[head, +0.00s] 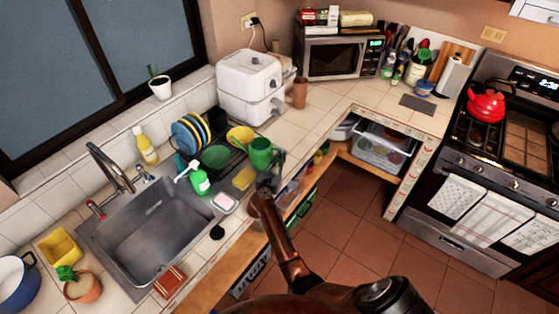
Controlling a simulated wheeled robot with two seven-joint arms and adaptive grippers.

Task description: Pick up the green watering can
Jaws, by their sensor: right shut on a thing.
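The green watering can (261,152) stands out at the counter's front part, right of the sink and beside the dish rack. My right gripper (272,172) reaches up from the bottom of the head view, and its dark fingers are at the can's right lower side. It is shut on the can. The fingers hide part of the can's lower right, and I cannot tell whether its base touches the counter. My left gripper is not in view.
A dish rack with colourful plates (190,132) and a green bowl (215,156) is left of the can. A yellow sponge (243,178) and green soap bottle (199,181) stand near the sink (155,235). A white appliance (248,85) is behind. Open shelves are below the counter.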

